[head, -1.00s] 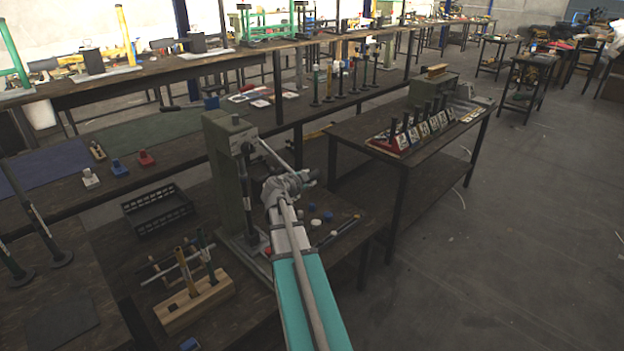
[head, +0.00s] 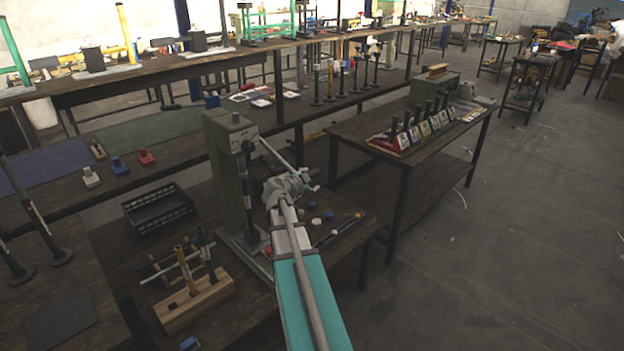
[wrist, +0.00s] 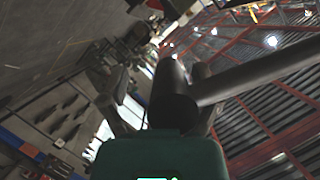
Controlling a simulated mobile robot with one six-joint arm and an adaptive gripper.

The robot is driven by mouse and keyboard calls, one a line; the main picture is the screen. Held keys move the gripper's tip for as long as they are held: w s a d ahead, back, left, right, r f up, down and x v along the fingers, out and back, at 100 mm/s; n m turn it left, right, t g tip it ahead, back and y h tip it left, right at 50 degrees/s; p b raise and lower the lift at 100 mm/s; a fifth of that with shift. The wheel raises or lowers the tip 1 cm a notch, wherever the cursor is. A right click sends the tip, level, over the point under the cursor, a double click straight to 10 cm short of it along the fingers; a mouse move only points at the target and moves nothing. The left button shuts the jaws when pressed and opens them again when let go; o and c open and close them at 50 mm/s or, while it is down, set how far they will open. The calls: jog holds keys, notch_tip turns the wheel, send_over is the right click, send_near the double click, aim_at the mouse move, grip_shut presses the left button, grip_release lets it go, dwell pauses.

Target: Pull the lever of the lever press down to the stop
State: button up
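The lever press (head: 222,170) is a grey-green column on the bench left of my arm. Its lever (head: 273,154) is a pale rod sloping down to the right from the press head to my gripper (head: 304,181). In the wrist view, a dark round grip (wrist: 174,98) with a bar (wrist: 260,75) running off to the right lies between the fingers of my gripper (wrist: 160,92). The fingers stand apart, with a gap visible at the left finger. The contact at the right finger is unclear. The lever's end is partly hidden by my gripper in the head view.
A wooden block with tools (head: 196,300) and a black crate (head: 158,208) stand to the left of the press. Small caps (head: 316,220) lie on the bench right of it. A second bench (head: 410,160) with a red-based rack stands to the right.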

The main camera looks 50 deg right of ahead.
jog(key=shift+s, duration=0.1)
jog(key=shift+a, duration=0.15)
jog(key=f+p+v, duration=0.1)
jog(key=p+v, duration=0.2)
jog(key=v, duration=1.2)
jog(key=shift+s+a+p, duration=0.3)
jog(key=shift+s+p, duration=0.05)
jog(key=shift+s, duration=0.1)
dwell(1.4)
jog(key=shift+a, duration=0.1)
dwell(0.7)
jog(key=s+a+f+n+g+y+p, duration=0.1)
jog(key=a+f+n+y+p, duration=0.1)
jog(key=a+n+y+p, duration=0.2)
jog(key=s+a+f+n+g+y+p, duration=0.1)
jog(key=a+n+y+p, duration=0.3)
jog(key=a+n+y, duration=0.6)
jog(key=a+f+n+g, duration=0.1)
jog(key=a+n, duration=0.9)
jog(key=a, duration=1.1)
jog(key=shift+a+p, duration=0.25)
jog(key=shift+p, duration=0.1)
